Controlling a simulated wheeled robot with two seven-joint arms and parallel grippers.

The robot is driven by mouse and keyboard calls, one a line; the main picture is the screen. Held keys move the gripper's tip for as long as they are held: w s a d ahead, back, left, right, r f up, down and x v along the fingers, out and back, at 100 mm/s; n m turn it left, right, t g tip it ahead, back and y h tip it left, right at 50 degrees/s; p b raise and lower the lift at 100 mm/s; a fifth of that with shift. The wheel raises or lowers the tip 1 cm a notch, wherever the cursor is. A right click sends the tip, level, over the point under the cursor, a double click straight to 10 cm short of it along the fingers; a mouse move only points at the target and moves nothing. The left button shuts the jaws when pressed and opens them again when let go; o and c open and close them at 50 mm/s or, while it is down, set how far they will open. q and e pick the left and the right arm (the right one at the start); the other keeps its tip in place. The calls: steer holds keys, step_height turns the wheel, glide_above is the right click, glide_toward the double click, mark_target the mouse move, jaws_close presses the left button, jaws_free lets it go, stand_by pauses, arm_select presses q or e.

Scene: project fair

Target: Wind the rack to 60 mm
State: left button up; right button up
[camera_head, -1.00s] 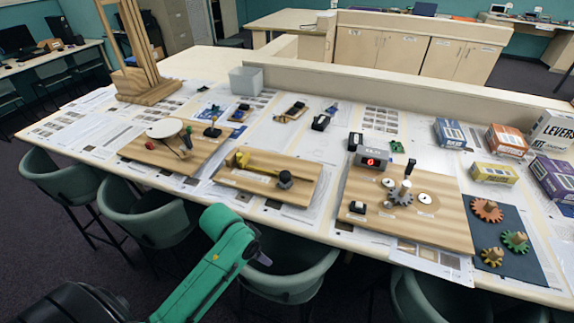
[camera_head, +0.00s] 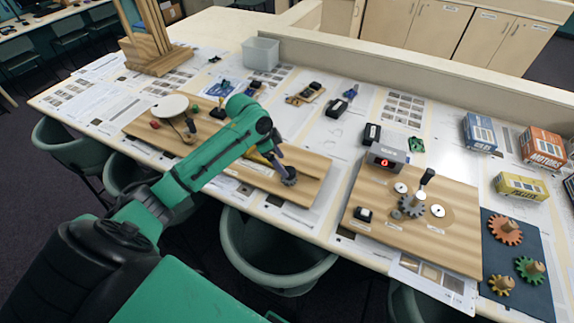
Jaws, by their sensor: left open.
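The middle wooden board (camera_head: 315,182) lies on the table and carries the rack set-up. A yellow part (camera_head: 257,158) of it shows beside my arm; most of it is hidden behind the arm. A dark round knob (camera_head: 290,177) stands at the right part of this board. My left gripper (camera_head: 284,168) points down at the knob, its tips right by or over it. Its jaws are open, but the fingers are small and dark, and I cannot tell whether they touch the knob. No scale reading is legible. My right gripper is not in view.
To the right, a gear board (camera_head: 450,240) holds a grey gear, a black-topped handle and a box with a red display (camera_head: 388,156). A dark mat (camera_head: 510,285) bears three coloured gears. A left board (camera_head: 150,130) holds a white disc (camera_head: 169,106). A grey bin (camera_head: 261,53) stands behind.

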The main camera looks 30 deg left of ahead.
mark_target(288, 170)
arm_select(q)
steer(key=x, duration=0.5)
steer(key=shift+w+f+p, duration=0.1)
steer(key=shift+w+p, duration=0.25)
steer(key=shift+s, duration=0.2)
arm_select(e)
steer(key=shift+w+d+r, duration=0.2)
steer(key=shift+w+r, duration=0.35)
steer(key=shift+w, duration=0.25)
arm_select(q)
jaws_close()
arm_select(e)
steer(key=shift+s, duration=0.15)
